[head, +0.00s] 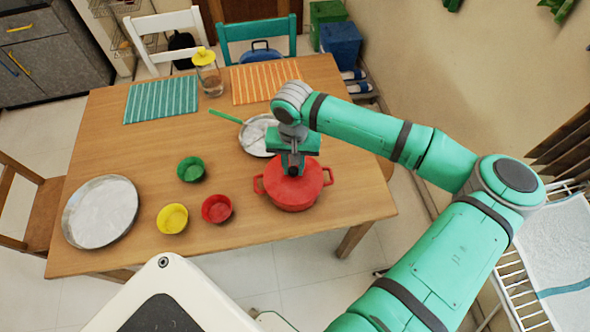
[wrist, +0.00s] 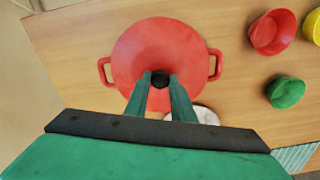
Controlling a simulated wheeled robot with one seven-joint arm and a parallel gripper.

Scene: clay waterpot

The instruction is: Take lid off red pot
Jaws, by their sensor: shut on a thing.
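The red pot (head: 293,199) stands on the wooden table near its front right, with a handle on each side. Its red lid (wrist: 160,48) covers the top in the wrist view, and a dark knob (wrist: 160,78) sits at its middle. My gripper (head: 292,170) is directly above the pot and hides part of the lid in the head view. In the wrist view, the fingers of my gripper (wrist: 160,82) are shut on the knob, one on each side. The lid appears to sit on the pot; I cannot tell if there is a gap.
The table (head: 150,140) also holds red (head: 217,208), yellow (head: 172,218) and green (head: 191,169) bowls, left of the pot. A pan (head: 257,135) lies close behind it. A round tray (head: 100,211) is at the far left. A jar (head: 208,75) stands between two placemats.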

